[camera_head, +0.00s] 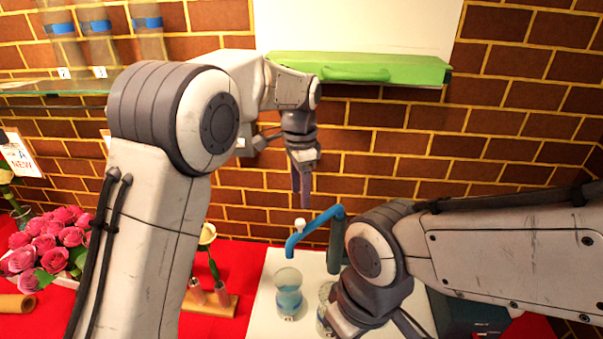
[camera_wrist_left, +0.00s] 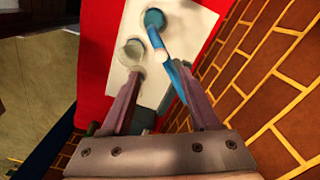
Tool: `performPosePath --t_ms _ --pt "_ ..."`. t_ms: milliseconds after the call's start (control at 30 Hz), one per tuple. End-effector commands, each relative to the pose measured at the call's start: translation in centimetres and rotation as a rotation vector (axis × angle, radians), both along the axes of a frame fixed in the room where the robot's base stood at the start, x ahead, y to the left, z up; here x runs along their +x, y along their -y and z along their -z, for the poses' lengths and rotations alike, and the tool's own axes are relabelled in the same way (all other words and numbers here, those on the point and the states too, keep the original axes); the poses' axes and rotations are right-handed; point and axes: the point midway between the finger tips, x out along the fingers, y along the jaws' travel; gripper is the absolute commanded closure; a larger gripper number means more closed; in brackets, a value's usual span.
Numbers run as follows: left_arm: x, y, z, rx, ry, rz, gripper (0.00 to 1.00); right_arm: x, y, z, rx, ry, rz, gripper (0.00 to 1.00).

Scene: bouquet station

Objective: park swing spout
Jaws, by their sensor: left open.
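The blue swing spout (camera_head: 318,222) stands on its darker blue post (camera_head: 337,243) above a white board (camera_head: 262,315). A small white knob (camera_head: 299,224) shows near its outlet end. My left gripper (camera_head: 301,204) is open and points down just above the spout, with nothing visibly held. In the left wrist view the spout (camera_wrist_left: 161,45) runs down toward the space between the open fingers (camera_wrist_left: 160,70); contact cannot be told. A glass with blue liquid (camera_head: 288,298) stands below the outlet. My right gripper (camera_head: 372,325) is low, right of the post, its fingertips cut off.
A second glass (camera_head: 324,303) is partly hidden by my right wrist. Pink roses (camera_head: 50,243) and a wooden holder (camera_head: 222,304) with a pale flower stand left on the red cloth (camera_head: 241,262). A brick wall and green shelf (camera_head: 355,69) lie behind.

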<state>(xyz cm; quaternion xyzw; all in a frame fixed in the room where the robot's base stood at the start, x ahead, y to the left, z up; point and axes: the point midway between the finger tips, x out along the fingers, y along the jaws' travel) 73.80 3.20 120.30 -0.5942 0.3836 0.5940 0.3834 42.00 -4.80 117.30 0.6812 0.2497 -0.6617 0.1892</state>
Motion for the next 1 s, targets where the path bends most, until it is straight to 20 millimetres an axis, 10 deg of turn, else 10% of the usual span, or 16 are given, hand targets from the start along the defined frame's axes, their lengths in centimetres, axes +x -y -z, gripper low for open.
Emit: performPosePath --t_ms 167,333,500,733,900,1000 --pt "-5.2 1.7 -0.5 -0.017 0.003 -0.070 0.38 0.0 0.0 0.7 0.000 0.000 -0.002 1.00" --pt "-14.3 2.6 0.1 -0.046 0.004 -0.208 0.38 0.0 0.0 1.6 0.000 0.000 -0.003 1.00" --pt "-23.4 1.5 2.3 -0.071 -0.006 -0.351 0.38 0.0 0.0 2.4 0.000 0.000 -0.003 1.00" --pt "-30.5 -1.0 5.3 -0.087 -0.019 -0.483 0.38 0.0 0.0 2.9 0.000 0.000 -0.004 1.00" --pt "-31.8 -1.5 5.9 -0.088 -0.023 -0.512 1.00 0.0 0.0 2.9 0.000 0.000 -0.004 1.00" --pt "-31.0 -1.2 5.5 -0.088 -0.016 -0.535 1.00 0.0 0.0 2.8 0.000 0.000 -0.004 1.00"
